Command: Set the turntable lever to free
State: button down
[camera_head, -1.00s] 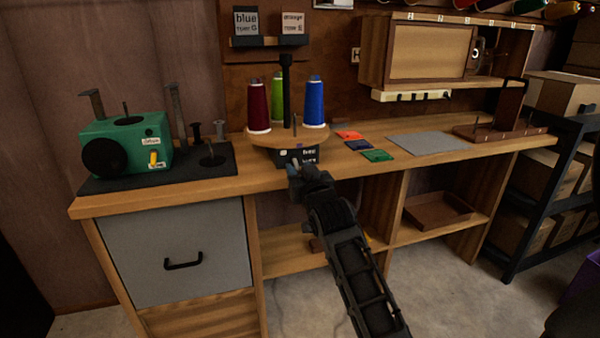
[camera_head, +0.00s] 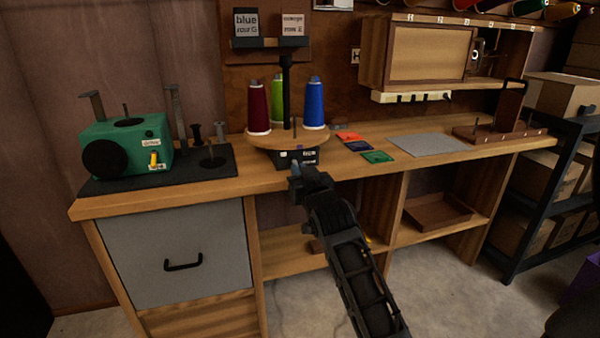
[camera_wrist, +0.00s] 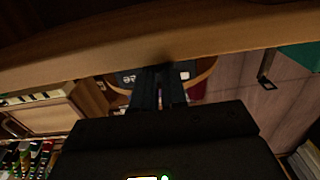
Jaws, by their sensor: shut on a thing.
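The turntable (camera_head: 262,139) is a round wooden disc on the bench, with a dark red spool (camera_head: 258,108), a green spool (camera_head: 277,100) and a blue spool (camera_head: 314,104) standing on it. Its black base (camera_head: 309,156) faces me with small pale labels, too small to read surely. My gripper (camera_head: 296,172) is at the front of this base, at the bench's front edge. In the wrist view, my gripper (camera_wrist: 158,90) has its fingers close together against the labelled base (camera_wrist: 127,78). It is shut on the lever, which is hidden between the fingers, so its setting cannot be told.
A green machine (camera_head: 135,145) stands on a dark mat at the left. Coloured cards (camera_head: 358,146) and a grey mat (camera_head: 427,144) lie to the right of the turntable. The bench's front edge (camera_head: 225,187) runs close by my gripper; open shelves are below.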

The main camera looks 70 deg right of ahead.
aim_at(295, 162)
jog(key=shift+r+p, duration=0.15)
jog(key=shift+p, duration=0.15)
jog(key=r+y+p, duration=0.1)
jog(key=p, duration=0.4)
jog(key=shift+r+g, duration=0.2)
jog(key=shift+g, duration=0.2)
jog(key=r+g+y+p, duration=0.1)
jog(key=p, duration=0.5)
jog(key=g+y+p, duration=0.1)
jog(key=y+p, duration=0.1)
jog(key=p, duration=0.3)
jog(key=shift+w+r+g+p, duration=0.1)
jog(key=shift+r+g+p, duration=0.2)
jog(key=shift+r+p, duration=0.1)
jog(key=y+p, duration=0.1)
jog(key=p, duration=0.1)
jog(key=g+y+p, duration=0.1)
jog(key=p, duration=0.2)
jog(key=r+g+p, duration=0.1)
jog(key=p, duration=0.1)
jog(key=shift+w+d+y+p, duration=0.2)
jog(key=shift+d+y+p, duration=0.1)
jog(key=shift+y, duration=0.1)
jog(key=shift+w+r+g+y+p, duration=0.1)
jog(key=shift+g+y+p, duration=0.2)
jog(key=shift+p, duration=0.65)
jog(key=shift+d+y+p, duration=0.1)
jog(key=shift+y+p, duration=0.2)
jog(key=shift+p, duration=0.05)
